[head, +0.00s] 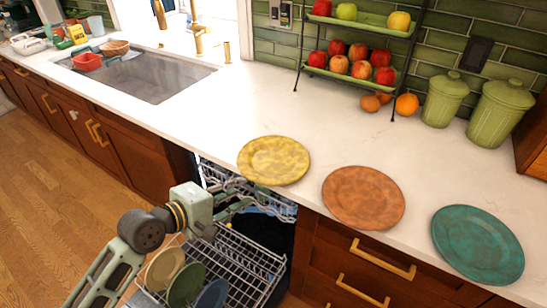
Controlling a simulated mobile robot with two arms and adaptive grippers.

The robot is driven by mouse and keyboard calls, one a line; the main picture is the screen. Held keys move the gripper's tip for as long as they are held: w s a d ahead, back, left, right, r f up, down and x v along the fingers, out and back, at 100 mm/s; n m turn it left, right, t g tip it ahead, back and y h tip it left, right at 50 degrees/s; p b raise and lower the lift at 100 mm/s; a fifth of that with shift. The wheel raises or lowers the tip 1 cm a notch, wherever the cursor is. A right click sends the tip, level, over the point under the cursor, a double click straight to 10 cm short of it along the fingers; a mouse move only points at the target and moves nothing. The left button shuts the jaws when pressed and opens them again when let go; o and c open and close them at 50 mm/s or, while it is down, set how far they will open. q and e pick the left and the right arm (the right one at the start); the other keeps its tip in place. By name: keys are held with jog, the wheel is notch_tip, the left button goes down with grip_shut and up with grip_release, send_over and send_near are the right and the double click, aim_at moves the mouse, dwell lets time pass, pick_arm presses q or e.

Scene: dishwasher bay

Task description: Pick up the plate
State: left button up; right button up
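Three plates lie flat in a row along the counter's front edge: a yellow plate (273,160), a terracotta plate (363,197) and a teal plate (477,244). In the dishwasher's lower rack (245,262), a cream plate (164,268), a green plate (186,286) and a blue plate (212,295) stand on edge. My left gripper (240,198) is left of and below the yellow plate, in front of the dishwasher opening. Its fingers point right, look spread apart and hold nothing. My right gripper is not in view.
The white counter (260,105) has free room behind the plates. A sink (140,75) with a red bowl (88,62) is at the left. A two-tier fruit stand (350,75) and green canisters (500,112) stand at the back. The dishwasher is open below the counter.

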aim_at(260, 181)
pick_arm(q)
jog(key=p+x, duration=0.1)
jog(key=x, duration=0.6)
jog(key=shift+w+d, duration=0.15)
jog(key=shift+d, duration=0.35)
jog(key=shift+r, duration=0.1)
grip_shut()
jog(key=shift+r, duration=0.1)
